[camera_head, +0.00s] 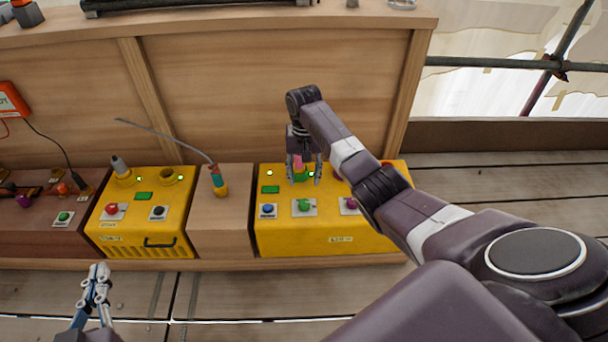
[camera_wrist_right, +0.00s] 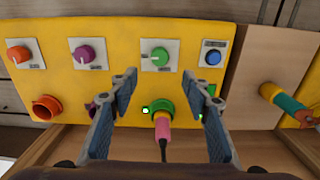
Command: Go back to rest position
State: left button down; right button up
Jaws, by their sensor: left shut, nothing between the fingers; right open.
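My right gripper (camera_head: 303,180) hangs over the right yellow box (camera_head: 330,240), reaching down from above. In the right wrist view the same gripper (camera_wrist_right: 158,80) is open, with its fingers spread on either side of a pink plug (camera_wrist_right: 162,127). The plug has a dark cable and sits upright in a green socket (camera_wrist_right: 160,106); the fingers look clear of it. My left gripper (camera_head: 97,275) is shut and empty at the lower left, in front of the left yellow box (camera_head: 170,225).
A wooden block (camera_head: 222,230) between the boxes holds a striped teal and orange plug (camera_head: 217,182) with a grey cable. A wooden back panel (camera_head: 270,85) rises behind. Knobs and sockets crowd the boxes. Plank floor (camera_head: 250,295) in front is clear.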

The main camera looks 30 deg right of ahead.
jog(key=shift+r, duration=0.3)
dwell(0.4)
